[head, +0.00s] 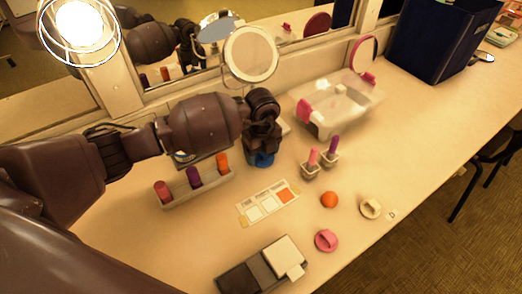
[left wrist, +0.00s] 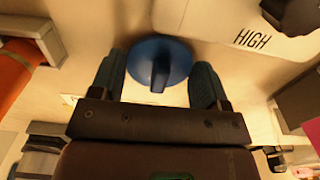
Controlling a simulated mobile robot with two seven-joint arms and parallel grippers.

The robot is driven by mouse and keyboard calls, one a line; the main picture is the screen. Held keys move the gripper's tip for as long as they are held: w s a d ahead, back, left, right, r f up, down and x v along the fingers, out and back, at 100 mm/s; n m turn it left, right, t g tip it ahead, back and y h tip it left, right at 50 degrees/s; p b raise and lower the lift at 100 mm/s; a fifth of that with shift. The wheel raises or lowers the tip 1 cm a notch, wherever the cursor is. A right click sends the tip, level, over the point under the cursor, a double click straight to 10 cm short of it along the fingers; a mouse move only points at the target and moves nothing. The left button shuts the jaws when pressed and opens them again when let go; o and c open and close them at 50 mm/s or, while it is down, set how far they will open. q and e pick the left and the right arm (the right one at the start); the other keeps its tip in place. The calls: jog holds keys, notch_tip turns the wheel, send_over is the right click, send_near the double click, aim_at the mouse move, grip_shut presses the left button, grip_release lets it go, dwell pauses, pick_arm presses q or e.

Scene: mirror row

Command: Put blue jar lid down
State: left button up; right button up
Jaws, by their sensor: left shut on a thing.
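The blue jar lid (head: 264,160) is a round disc with a raised grip bar. It shows below my left gripper (head: 262,150) in the head view, partly hidden by it. In the left wrist view the lid (left wrist: 176,57) sits between the two fingers of my left gripper (left wrist: 160,80), which is shut on it. The lid is low over the pale counter; I cannot tell whether it touches it. My right gripper is not in view.
A lipstick rack (head: 200,187) stands left of the gripper, a round mirror (head: 250,55) and clear box (head: 350,108) behind. Two small holders, a printed card (head: 255,210), orange (head: 329,199), pink (head: 326,240) and cream (head: 371,208) pieces lie in front. The right counter is mostly clear.

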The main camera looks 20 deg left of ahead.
pick_arm(q)
jog(key=shift+f, duration=0.15)
jog(key=o, duration=0.9)
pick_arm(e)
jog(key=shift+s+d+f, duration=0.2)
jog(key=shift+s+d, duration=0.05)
pick_arm(q)
notch_tip(320, 180, up, 5)
jog(key=shift+w+p, duration=0.1)
jog(key=shift+p, duration=0.5)
notch_tip(320, 180, up, 7)
jog(key=p, duration=0.1)
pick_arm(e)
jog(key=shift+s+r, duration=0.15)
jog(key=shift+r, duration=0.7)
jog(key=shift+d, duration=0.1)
